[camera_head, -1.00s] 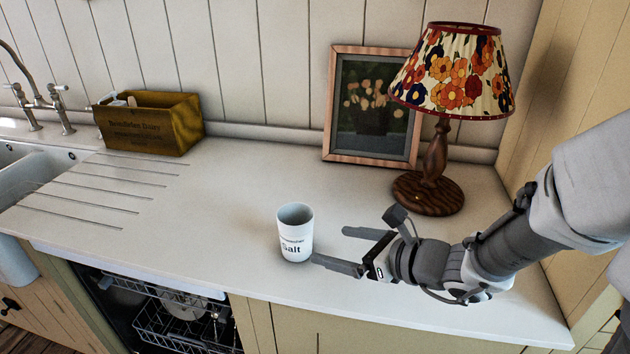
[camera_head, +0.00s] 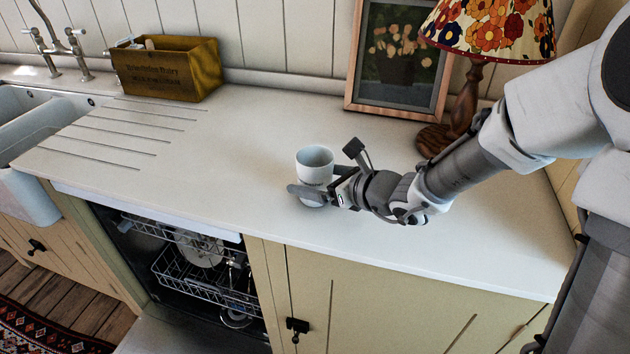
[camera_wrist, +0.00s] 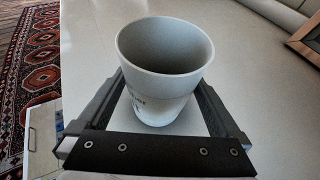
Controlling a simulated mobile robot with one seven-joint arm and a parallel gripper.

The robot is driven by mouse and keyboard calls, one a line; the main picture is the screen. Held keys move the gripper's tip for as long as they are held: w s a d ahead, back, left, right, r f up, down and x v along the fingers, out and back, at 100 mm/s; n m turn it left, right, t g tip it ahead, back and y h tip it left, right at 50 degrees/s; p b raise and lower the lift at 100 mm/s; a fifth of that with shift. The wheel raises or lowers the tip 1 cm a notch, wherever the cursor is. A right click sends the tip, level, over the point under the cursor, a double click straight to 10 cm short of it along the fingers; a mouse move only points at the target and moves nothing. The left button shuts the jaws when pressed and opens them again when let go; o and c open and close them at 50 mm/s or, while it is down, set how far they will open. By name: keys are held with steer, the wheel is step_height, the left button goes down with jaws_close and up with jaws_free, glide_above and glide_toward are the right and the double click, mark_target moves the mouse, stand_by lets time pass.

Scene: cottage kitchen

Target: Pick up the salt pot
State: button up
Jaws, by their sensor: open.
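The salt pot (camera_head: 315,160) is a white, open-topped pot with dark lettering, standing upright on the worktop. In the wrist view the salt pot (camera_wrist: 165,62) stands between the two fingers, and it looks empty inside as far as I can see. My gripper (camera_head: 318,190) is open around the pot, with one finger across its front side; the far finger is mostly hidden behind the pot. In the wrist view my gripper (camera_wrist: 160,105) has a finger on each side of the pot. I cannot tell whether either finger touches it.
The pale worktop (camera_head: 230,150) is clear left of the pot. A framed picture (camera_head: 400,60) and a lamp (camera_head: 465,100) stand behind my arm. A wooden box (camera_head: 168,70) stands near the sink (camera_head: 40,120). An open dishwasher (camera_head: 195,265) is below the front edge.

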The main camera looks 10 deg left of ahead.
steer(key=c, duration=1.2)
steer(key=shift+r, duration=0.15)
